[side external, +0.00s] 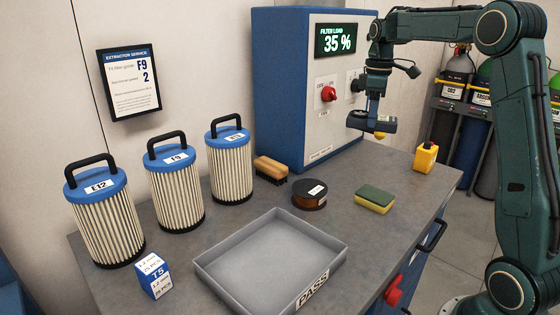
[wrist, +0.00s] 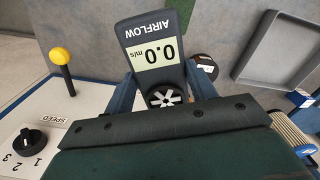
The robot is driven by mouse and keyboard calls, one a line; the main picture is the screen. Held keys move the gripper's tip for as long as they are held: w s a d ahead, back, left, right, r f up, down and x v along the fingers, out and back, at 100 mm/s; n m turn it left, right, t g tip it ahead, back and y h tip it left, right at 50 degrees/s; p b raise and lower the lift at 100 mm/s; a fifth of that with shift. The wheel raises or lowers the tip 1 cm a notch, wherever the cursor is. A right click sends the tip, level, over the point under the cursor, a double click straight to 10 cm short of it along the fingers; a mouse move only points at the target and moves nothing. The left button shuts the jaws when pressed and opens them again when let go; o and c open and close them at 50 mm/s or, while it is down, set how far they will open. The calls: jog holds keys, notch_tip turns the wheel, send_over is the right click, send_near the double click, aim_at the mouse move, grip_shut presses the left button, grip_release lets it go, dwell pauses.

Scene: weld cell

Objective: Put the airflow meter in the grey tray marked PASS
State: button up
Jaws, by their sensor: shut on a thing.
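The airflow meter (wrist: 151,48) is a dark handheld unit with a pale display reading 0.0 m/s and a small fan. My gripper (wrist: 163,92) is shut on it, one finger on each side. In the side view the meter (side external: 358,121) hangs in my gripper (side external: 373,108), above the bench and close to the front of the blue cabinet. The grey tray marked PASS (side external: 270,256) sits empty at the bench's front, to the left of and below my gripper. Part of the tray also shows at the upper right of the wrist view (wrist: 277,52).
The blue cabinet (side external: 278,95) stands behind, with a red knob and a yellow-knobbed lever (wrist: 58,58). A brown reel (side external: 309,195), sponge (side external: 374,199), brush (side external: 270,169) and yellow container (side external: 425,157) lie on the bench. Three filters (side external: 174,188) and a small box (side external: 153,275) stand left.

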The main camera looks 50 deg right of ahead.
jog(key=w+a+n, duration=0.3)
jog(key=a+n, duration=0.1)
jog(key=a, duration=0.7)
jog(key=n, duration=0.9)
send_over(273, 266)
notch_tip(273, 266, down, 15)
jog(key=shift+f, duration=0.2)
jog(key=shift+f, duration=0.1)
jog(key=shift+f, duration=2.05)
jog(key=o, duration=1.1)
jog(key=shift+f, duration=0.1)
